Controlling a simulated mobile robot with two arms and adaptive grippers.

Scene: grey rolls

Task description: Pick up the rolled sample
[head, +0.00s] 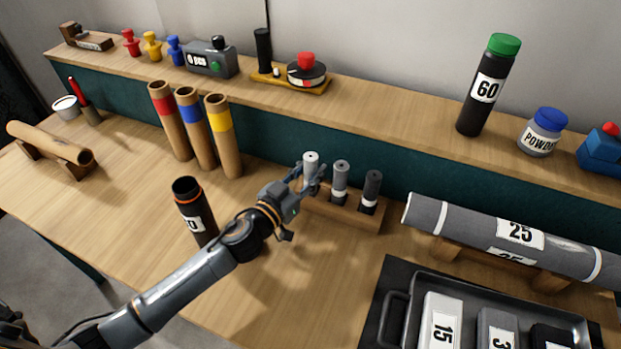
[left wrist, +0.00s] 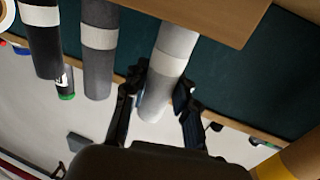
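Three small rolls stand in a wooden rack (head: 343,212): a light grey one (head: 311,158), a mid-grey one (head: 340,180) and a dark one (head: 372,187), each with a pale band. My left gripper (head: 310,178) is at the light grey roll, the leftmost. In the left wrist view, which is upside down, the fingers (left wrist: 160,88) lie on both sides of this light roll (left wrist: 157,100), close against it. I cannot tell whether they press on it. The roll appears to stand in the rack. My right gripper is not in view.
A black open tube (head: 193,212) stands beside my left forearm. Coloured-band tubes (head: 220,135) stand behind it. A large grey roll (head: 510,237) lies on supports at right, behind a dark tray (head: 397,320). A raised shelf (head: 400,110) runs along the back.

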